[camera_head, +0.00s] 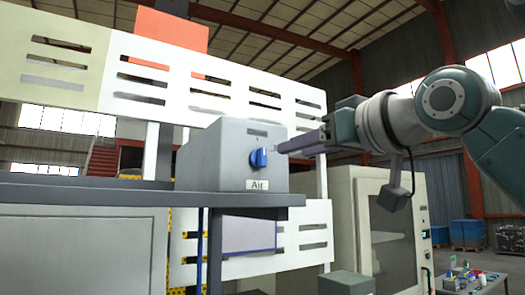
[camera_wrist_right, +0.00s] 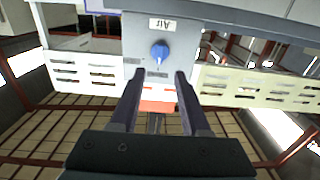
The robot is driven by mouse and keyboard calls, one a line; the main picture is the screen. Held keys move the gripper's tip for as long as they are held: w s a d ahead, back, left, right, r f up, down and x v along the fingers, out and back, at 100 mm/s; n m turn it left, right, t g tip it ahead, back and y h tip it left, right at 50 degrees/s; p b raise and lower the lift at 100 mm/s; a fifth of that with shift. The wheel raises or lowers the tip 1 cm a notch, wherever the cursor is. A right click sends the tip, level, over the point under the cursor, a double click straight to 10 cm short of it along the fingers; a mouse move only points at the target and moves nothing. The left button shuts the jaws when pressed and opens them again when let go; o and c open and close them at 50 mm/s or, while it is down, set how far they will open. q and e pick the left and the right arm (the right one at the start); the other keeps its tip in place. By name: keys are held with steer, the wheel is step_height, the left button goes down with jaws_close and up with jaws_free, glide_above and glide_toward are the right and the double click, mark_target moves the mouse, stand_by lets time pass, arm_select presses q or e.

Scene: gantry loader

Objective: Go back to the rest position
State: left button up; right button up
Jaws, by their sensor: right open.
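My right gripper (camera_head: 284,147) reaches in from the right in the head view, its fingers pointing left at the front of a grey box (camera_head: 215,160). The box has a blue knob (camera_head: 259,158) and a label reading "Air" (camera_head: 257,184). In the right wrist view the two fingers (camera_wrist_right: 160,76) are apart with nothing between them. The blue knob (camera_wrist_right: 160,51) shows just beyond the fingertips, which look close to it but apart from it. The label appears upside down there. My left gripper is in neither view.
The box stands on a dark shelf (camera_head: 130,194). Slotted white panels (camera_head: 215,90) rise behind it. A beige cabinet with a glazed door (camera_head: 393,240) stands below my right arm. A small table with loose items (camera_head: 480,280) is at the lower right. Open hall space lies beyond.

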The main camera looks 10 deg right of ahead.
steer(key=shift+w+f, duration=0.1)
stand_by(0.3)
steer(key=s+f+g+h, duration=0.15)
steer(key=s+f, duration=0.25)
steer(key=f, duration=0.5)
steer(key=s+f+m+g+h, duration=0.1)
steer(key=s+f+g, duration=0.25)
steer(key=f, duration=0.65)
steer(key=s+f+g+h, duration=0.1)
steer(key=s+f+g, duration=0.1)
steer(key=s+f, duration=0.5)
steer(key=s+d+f+g+h, duration=0.1)
steer(key=s+f+g, duration=0.2)
steer(key=s+f, duration=0.4)
steer(key=s+d+f+m+g+h, duration=0.1)
steer(key=s+d+f+g, duration=0.1)
steer(key=s+f, duration=0.5)
steer(key=s+g, duration=0.1)
steer(key=s, duration=0.5)
steer(key=shift+d+f, duration=0.15)
steer(key=shift+f, duration=0.2)
steer(key=shift+h, duration=0.25)
